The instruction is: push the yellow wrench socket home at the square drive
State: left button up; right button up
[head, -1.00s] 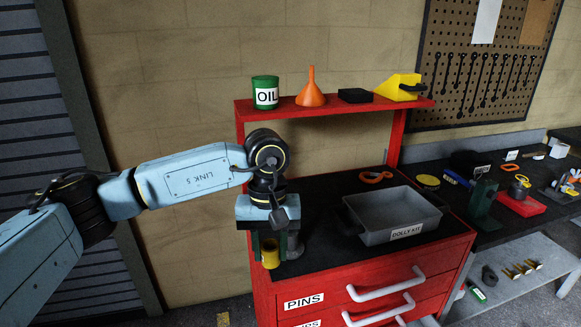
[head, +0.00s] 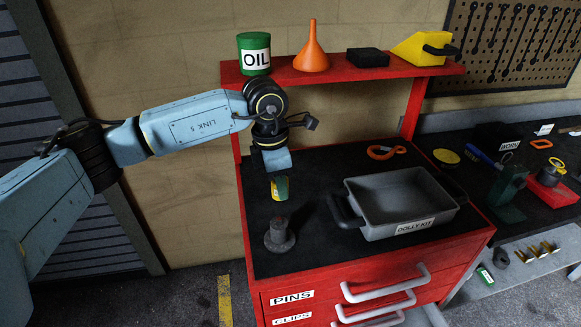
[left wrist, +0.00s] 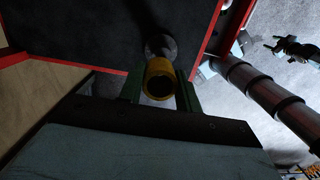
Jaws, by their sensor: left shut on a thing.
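My left gripper (head: 280,187) is shut on the yellow socket (head: 273,191), with green fingers on either side of it. In the head view the fingers hide most of the socket. A grey post with a wide round foot (head: 279,237), seemingly the square drive, stands on the black chest top below the gripper. The socket and post look apart in the head view. In the left wrist view the post's foot (left wrist: 160,46) shows beyond the socket.
A grey tray labelled DOLLY KIT (head: 399,232) stands right of the post. An orange carabiner-like ring (head: 386,152) lies behind it. A red shelf (head: 330,77) with an oil can (head: 254,53) and orange funnel (head: 312,50) overhangs the back. The top around the post is clear.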

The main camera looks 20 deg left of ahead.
pick_arm(q)
jog(key=shift+s+r, duration=0.3)
jog(key=shift+s, duration=0.55)
jog(key=shift+w+f, duration=0.15)
jog(key=shift+w, duration=0.15)
jog(key=shift+s+f+b, duration=0.2)
jog(key=shift+f+b, duration=0.3)
jog(key=shift+b, duration=0.2)
jog(key=b, duration=0.4)
send_over(280, 218)
jog(key=shift+s+a+f, duration=0.1)
jog(key=shift+f, duration=2.25)
pick_arm(e)
jog(key=shift+s+f, duration=0.25)
jog(key=shift+f, duration=1)
jog(key=shift+s+f, duration=0.2)
jog(key=shift+f, duration=1)
jog(key=shift+f, duration=0.35)
pick_arm(q)
jog(key=shift+f, duration=0.1)
pick_arm(e)
jog(key=shift+f, duration=0.1)
pick_arm(q)
jog(key=shift+f+b, duration=0.3)
jog(key=shift+b, duration=0.2)
pick_arm(e)
jog(key=shift+f, duration=0.25)
